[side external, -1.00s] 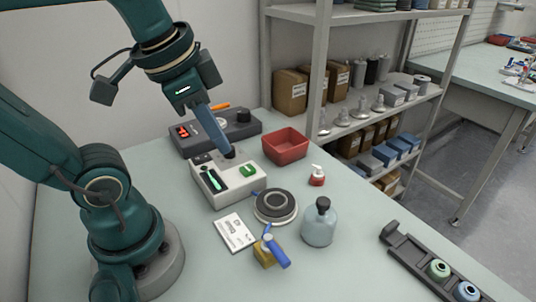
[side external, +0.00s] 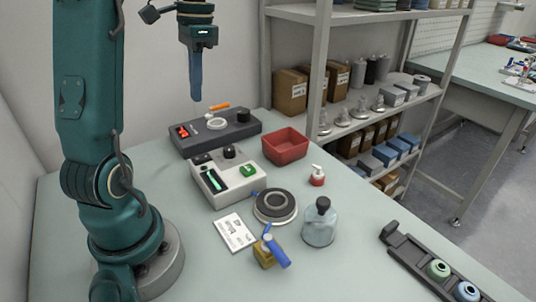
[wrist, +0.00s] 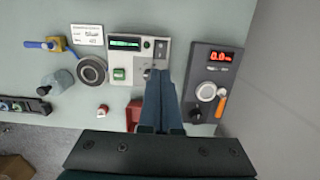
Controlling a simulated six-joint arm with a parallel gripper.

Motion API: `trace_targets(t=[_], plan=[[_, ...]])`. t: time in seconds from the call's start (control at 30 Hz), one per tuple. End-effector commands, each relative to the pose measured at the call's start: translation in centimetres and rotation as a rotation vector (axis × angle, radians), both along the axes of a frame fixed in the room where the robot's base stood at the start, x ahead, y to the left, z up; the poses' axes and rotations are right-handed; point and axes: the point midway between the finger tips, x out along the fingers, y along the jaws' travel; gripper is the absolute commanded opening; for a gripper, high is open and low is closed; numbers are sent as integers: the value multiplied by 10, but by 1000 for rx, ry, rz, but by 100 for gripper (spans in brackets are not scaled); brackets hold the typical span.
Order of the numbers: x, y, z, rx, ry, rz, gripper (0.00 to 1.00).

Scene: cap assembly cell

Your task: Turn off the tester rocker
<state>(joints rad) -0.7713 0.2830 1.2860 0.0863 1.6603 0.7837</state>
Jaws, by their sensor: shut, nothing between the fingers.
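The tester is a white box (side external: 228,180) on the bench, also seen in the wrist view (wrist: 135,73). Its display (side external: 219,182) glows green. It carries a green square control (side external: 248,171), a black knob (side external: 229,152) and a small dark switch (side external: 202,158), which also shows in the wrist view (wrist: 161,49). Which control is the rocker, and which way it is tipped, I cannot tell for sure. My gripper (side external: 196,98) is shut and empty, high above the back of the bench and clear of the tester. In the wrist view its fingers (wrist: 161,72) partly cover the tester's near side.
A dark grey unit (side external: 180,143) with a red readout stands behind the tester. A red bin (side external: 285,146), a round dark-topped disc (side external: 275,206), a bottle (side external: 319,226), a card (side external: 234,233) and a blue-handled tool (side external: 275,252) surround it.

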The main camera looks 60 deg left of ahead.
Motion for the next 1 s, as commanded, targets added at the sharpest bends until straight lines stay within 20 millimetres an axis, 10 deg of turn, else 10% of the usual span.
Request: trace_targets(t=[0.53, 1.0], plan=[[-2, 1, -7, -1, 1, 8, 0], [-11, 0, -73, -5, 4, 10, 0]])
